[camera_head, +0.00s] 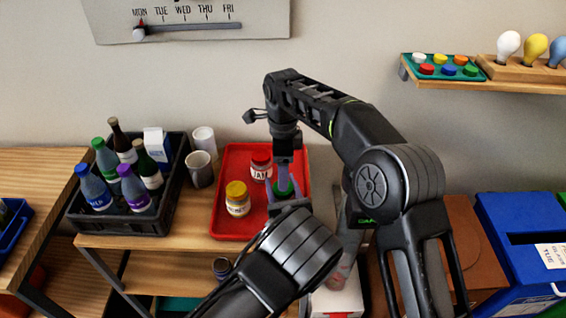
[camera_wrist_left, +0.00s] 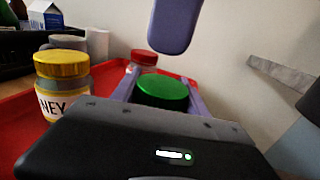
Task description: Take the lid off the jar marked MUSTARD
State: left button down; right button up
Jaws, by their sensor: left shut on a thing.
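A jar with a green lid (camera_head: 284,188) stands at the right of the red tray (camera_head: 232,158); its label is hidden, so I cannot read MUSTARD. My left gripper (camera_wrist_left: 163,98) is shut on this jar, with a purple finger on each side, in the left wrist view. The green lid (camera_wrist_left: 163,91) is on the jar there. My right gripper (camera_head: 284,172) points down from above, its purple fingertip just over the lid. Its fingers overlap in the head view, so its opening is unclear. A yellow-lidded jar (camera_head: 237,199) reading "NEY" and a red-lidded JAM jar (camera_head: 260,167) stand nearby.
A blue bin (camera_head: 505,225) is at the right. A wall shelf (camera_head: 520,87) with bulbs is at the upper right.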

aim_at(283, 199)
jog(key=shift+f, duration=2.7)
jog(key=shift+c, duration=0.4)
jog(key=c, duration=1.4)
jog(key=n, duration=0.6)
jog(key=shift+n, duration=0.4)
jog(key=o, duration=1.6)
jog(key=shift+c, duration=0.2)
jog(key=shift+r, duration=0.1)
